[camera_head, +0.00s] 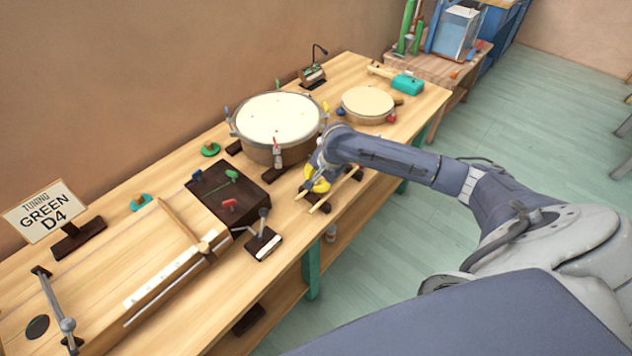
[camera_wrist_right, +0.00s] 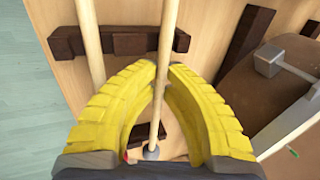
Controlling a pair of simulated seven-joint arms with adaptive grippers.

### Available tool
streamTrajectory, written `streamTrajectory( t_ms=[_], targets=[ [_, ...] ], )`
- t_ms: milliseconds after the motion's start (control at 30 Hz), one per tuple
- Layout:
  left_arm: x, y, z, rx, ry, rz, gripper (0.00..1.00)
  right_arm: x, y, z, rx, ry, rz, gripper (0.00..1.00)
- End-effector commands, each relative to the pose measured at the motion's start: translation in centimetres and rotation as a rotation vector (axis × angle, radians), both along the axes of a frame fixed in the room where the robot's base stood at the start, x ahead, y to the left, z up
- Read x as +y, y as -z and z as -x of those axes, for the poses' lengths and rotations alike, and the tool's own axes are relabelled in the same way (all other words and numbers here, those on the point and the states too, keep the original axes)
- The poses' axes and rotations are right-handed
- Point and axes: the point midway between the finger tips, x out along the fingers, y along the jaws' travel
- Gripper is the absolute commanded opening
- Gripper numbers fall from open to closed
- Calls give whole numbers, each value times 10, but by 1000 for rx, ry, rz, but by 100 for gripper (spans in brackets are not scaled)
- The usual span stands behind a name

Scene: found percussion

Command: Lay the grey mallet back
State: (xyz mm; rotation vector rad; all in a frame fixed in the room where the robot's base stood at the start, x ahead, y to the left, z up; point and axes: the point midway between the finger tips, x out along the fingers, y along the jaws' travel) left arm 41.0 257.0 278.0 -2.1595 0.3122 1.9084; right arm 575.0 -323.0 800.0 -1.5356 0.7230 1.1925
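In the right wrist view the grey mallet shows as a pale wooden shaft (camera_wrist_right: 168,30) with a small grey head (camera_wrist_right: 151,152). The yellow fingers of my right gripper (camera_wrist_right: 162,68) close in on its shaft from both sides. The shaft crosses above a dark notched rest (camera_wrist_right: 122,42); I cannot tell whether it touches. A second dark block (camera_wrist_right: 148,132) lies near the head. In the head view my right gripper (camera_head: 314,186) is low over the bench, partly hiding the mallet. My left gripper is not in view.
A second pale stick (camera_wrist_right: 90,40) lies beside the mallet, toward the bench edge; it also shows in the head view (camera_head: 337,190). A large drum (camera_head: 278,120) stands just behind my gripper, a smaller drum (camera_head: 367,102) to its right. A dark box (camera_head: 228,203) is at left.

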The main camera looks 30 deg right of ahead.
Motion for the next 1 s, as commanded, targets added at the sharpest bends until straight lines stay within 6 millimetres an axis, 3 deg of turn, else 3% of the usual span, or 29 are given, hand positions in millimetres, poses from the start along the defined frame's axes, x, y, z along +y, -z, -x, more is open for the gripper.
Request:
streamTrajectory(
  t_ms=[833, 867, 1000],
  targets=[
    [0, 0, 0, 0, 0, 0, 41, 0, 6, 0, -1, 0, 0, 0],
    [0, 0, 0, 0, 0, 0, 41, 0, 6, 0, -1, 0, 0, 11],
    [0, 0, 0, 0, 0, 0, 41, 0, 6, 0, 0, 0, 0, 27]
  ],
)
